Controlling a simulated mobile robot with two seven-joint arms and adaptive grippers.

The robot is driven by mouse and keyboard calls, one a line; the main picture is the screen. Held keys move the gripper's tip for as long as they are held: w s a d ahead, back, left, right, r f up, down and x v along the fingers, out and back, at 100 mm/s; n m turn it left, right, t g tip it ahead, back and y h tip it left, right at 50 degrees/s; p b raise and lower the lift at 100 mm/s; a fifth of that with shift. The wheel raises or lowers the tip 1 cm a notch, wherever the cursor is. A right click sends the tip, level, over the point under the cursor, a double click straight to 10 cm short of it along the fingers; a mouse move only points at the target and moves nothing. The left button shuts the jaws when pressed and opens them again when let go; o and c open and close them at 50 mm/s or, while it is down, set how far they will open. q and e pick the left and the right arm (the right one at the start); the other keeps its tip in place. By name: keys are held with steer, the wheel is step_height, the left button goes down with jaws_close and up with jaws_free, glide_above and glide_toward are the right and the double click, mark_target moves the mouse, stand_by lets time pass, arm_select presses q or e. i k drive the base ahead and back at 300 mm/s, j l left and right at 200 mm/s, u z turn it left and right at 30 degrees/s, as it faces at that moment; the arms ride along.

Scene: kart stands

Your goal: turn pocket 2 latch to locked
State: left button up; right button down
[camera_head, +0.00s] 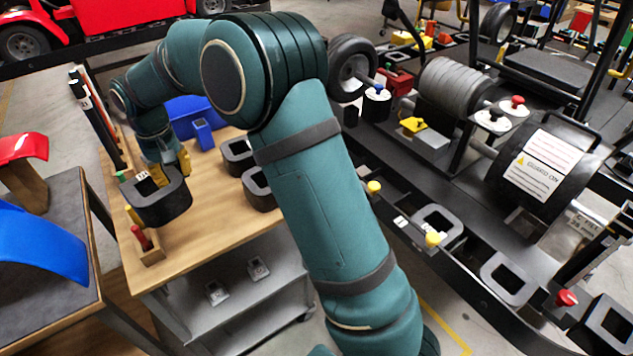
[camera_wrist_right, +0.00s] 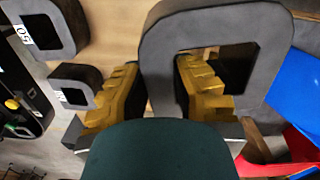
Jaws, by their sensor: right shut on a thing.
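My right gripper (camera_head: 172,168) is over the left part of the workbench, and its yellow fingers show in the wrist view (camera_wrist_right: 163,92). It is shut on a dark grey block with a square hole (camera_head: 160,208), which fills the top middle of the wrist view (camera_wrist_right: 160,40). One finger is outside the block's wall and the other is at the hole. Along the kart's near side are a yellow knob (camera_head: 374,187), another yellow knob (camera_head: 433,239) and a red knob (camera_head: 567,298), beside square-holed pieces. I cannot tell which belongs to pocket 2. My left gripper is not in view.
The wooden workbench (camera_head: 215,210) also holds two more dark blocks (camera_head: 237,155) (camera_head: 258,190), a blue bin (camera_head: 190,112) and a red-handled tool (camera_head: 142,238). A side table (camera_head: 55,275) with a blue panel stands at left. My right arm hides part of the gap between bench and kart.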

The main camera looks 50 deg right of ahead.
mark_target(373, 187)
steer(key=l+z, duration=0.15)
steer(key=z, duration=0.95)
steer(key=i+j, duration=0.05)
